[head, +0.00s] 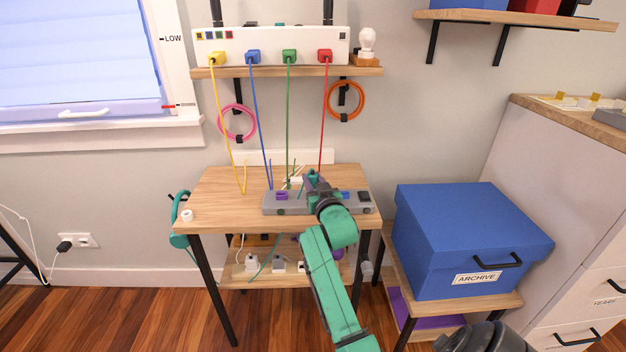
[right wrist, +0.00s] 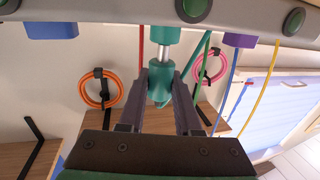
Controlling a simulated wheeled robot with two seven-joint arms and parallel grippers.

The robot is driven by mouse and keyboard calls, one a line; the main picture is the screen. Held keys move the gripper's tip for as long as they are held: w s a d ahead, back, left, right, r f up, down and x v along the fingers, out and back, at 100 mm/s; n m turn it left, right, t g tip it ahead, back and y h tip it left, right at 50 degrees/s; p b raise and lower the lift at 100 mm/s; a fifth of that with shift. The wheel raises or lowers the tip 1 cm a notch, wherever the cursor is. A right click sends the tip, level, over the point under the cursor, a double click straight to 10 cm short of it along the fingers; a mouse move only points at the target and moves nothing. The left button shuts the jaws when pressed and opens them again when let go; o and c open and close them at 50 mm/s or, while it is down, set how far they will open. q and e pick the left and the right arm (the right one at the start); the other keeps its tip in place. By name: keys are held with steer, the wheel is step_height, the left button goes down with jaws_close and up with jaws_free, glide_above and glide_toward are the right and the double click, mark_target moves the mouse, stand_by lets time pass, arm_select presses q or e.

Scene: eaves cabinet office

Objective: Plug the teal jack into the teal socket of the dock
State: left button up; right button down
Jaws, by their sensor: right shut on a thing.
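The grey dock (head: 270,208) lies along the front of the small wooden table, with a purple socket (head: 282,195) and a blue one (head: 345,195) on it. My right gripper (head: 311,178) is over the dock's middle and covers the teal socket in the head view. In the right wrist view, my right gripper (right wrist: 161,95) is shut on the teal jack (right wrist: 160,82). The jack's metal pin points at the teal socket (right wrist: 166,17) and is in line with it. I cannot tell if the tip is inside. My left gripper is not in view.
A white router (head: 270,46) on the wall shelf has yellow, blue, green and red cables hanging to the table behind the dock. A blue archive box (head: 470,235) stands right of the table. The table's left top (head: 222,195) is mostly clear.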

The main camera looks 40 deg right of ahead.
steer(key=shift+f+b, duration=0.55)
steer(key=shift+f, duration=0.4)
steer(key=c, duration=0.5)
jaws_free()
steer(key=v, duration=1.4)
steer(key=shift+s+a, duration=0.1)
steer(key=shift+s, duration=0.2)
steer(key=shift+f, duration=0.1)
